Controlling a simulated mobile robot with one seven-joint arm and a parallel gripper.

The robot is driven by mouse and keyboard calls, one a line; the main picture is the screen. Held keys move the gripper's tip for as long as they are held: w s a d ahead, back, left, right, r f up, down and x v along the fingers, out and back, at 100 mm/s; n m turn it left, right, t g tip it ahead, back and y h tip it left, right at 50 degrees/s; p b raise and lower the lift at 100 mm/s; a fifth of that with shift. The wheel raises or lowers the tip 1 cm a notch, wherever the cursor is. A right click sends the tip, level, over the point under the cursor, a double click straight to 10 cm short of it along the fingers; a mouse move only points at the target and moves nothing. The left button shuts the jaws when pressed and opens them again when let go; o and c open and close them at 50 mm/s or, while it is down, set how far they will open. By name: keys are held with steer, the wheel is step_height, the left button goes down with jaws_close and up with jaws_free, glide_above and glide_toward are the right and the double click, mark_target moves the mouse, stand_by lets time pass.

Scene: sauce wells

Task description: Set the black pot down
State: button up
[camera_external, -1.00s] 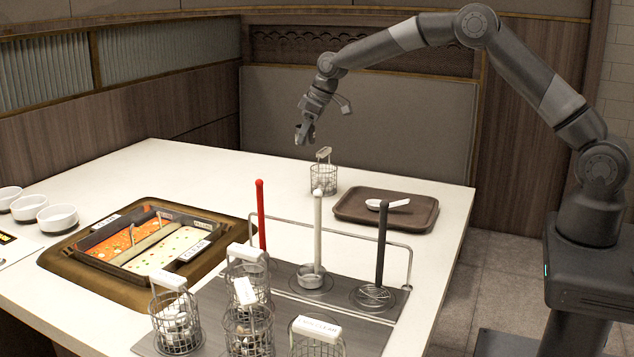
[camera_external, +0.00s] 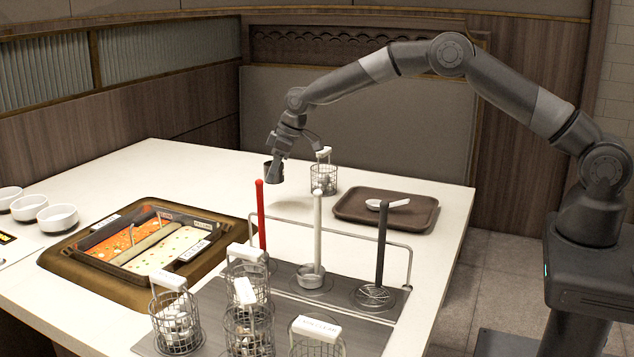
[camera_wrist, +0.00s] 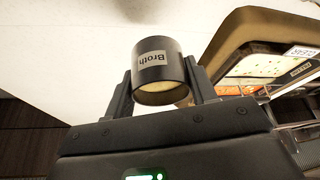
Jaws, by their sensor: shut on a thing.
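The black pot (camera_external: 273,172) is a small dark cylinder at the end of my arm, over the back middle of the white table. In the wrist view the black pot (camera_wrist: 159,65) has a "Broth" label and pale contents near its rim. My gripper (camera_external: 276,160) is shut on it, and in the wrist view my gripper (camera_wrist: 160,88) has one finger on each side of the pot. The pot's underside is close to the tabletop; I cannot tell if it touches.
A wire basket (camera_external: 323,180) stands just right of the pot. A brown tray (camera_external: 360,212) with a white spoon (camera_external: 388,204) is further right. The divided soup pot (camera_external: 70,262) is at front left. Upright ladles stand in front. The table (camera_external: 190,170) is clear to the left.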

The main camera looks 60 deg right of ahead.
step_height(320, 180, down, 8)
steer(key=shift+r, duration=0.1)
stand_by(0.4)
steer(key=shift+f, duration=0.2)
steer(key=o, duration=1)
